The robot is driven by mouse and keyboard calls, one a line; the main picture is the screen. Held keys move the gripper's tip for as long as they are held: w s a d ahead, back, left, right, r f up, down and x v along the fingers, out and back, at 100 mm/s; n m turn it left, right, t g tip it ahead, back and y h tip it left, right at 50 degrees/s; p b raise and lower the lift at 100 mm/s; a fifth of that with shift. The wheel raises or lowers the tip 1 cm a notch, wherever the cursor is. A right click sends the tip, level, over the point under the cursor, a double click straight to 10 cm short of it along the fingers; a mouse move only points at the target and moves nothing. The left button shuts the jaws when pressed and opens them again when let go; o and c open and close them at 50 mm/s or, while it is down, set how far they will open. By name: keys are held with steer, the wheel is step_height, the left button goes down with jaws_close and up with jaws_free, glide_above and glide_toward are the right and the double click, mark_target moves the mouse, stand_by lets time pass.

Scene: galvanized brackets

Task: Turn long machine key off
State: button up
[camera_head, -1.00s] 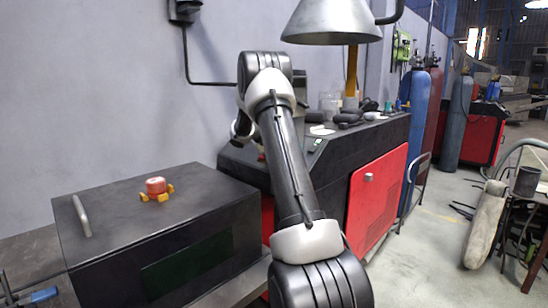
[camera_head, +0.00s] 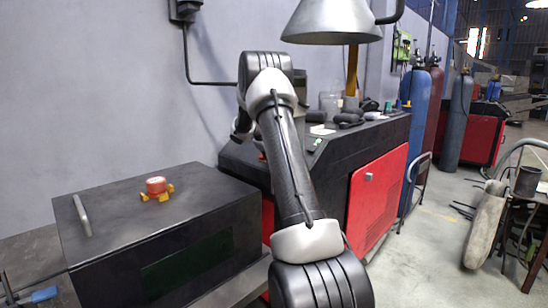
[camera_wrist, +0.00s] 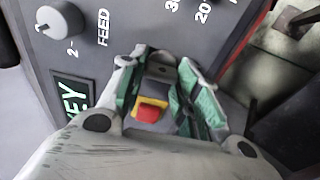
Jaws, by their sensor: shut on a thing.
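In the wrist view my gripper (camera_wrist: 165,98) has its green-padded fingers on both sides of a small red and yellow piece, the machine key (camera_wrist: 151,109), at the black control panel (camera_wrist: 120,30). The fingers are closed on it. A green and white label ending in "EY" (camera_wrist: 74,101) is left of the fingers. The key's shaft and its slot are hidden by the fingers and the housing. In the head view my arm reaches over to the long black and red machine (camera_head: 372,205); the gripper and key are hidden behind the arm there.
A grey knob (camera_wrist: 60,20) marked FEED is on the panel's upper left in the wrist view. In the head view a black box (camera_head: 110,220) with a red and yellow button (camera_head: 156,187) stands at left. A lamp hood (camera_head: 332,20) hangs above the machine.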

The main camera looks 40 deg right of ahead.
steer(key=o, duration=1)
steer(key=shift+a, duration=0.1)
steer(key=v, duration=1.2)
